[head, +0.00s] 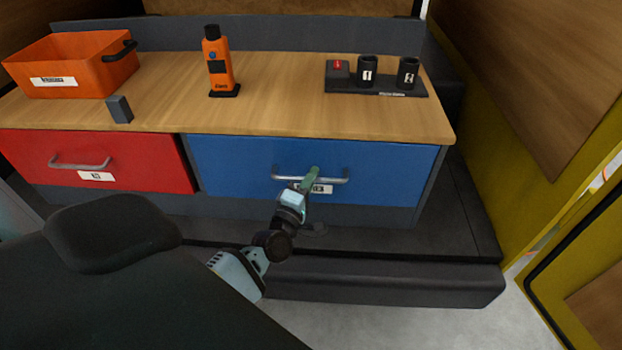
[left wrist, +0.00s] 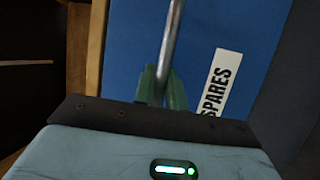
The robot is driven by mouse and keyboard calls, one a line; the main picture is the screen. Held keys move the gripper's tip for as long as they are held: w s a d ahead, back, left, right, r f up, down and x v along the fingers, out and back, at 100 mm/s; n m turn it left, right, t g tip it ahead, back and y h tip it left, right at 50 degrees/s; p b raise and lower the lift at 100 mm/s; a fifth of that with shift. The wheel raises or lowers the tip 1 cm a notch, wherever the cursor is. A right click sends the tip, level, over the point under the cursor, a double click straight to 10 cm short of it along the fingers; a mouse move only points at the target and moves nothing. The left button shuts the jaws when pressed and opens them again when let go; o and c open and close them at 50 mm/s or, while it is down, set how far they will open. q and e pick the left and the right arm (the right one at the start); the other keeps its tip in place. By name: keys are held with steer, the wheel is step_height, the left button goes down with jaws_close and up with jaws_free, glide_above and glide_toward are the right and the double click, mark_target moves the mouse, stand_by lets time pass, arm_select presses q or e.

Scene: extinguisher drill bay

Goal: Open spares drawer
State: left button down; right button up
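The blue spares drawer (head: 235,165) is on the right under the wooden worktop and looks closed, its front about flush below the edge. Its grey bar handle (head: 335,181) runs across the front. My left gripper (head: 312,178) is at the middle of this handle. In the left wrist view the green fingers (left wrist: 162,88) lie close on either side of the handle bar (left wrist: 171,45) and look shut on it. The SPARES label (left wrist: 217,82) shows beside them and is partly covered in the head view. My right gripper is not in view.
A red drawer (head: 130,160) with its own handle is at the left. A dark step (head: 400,280) runs below.

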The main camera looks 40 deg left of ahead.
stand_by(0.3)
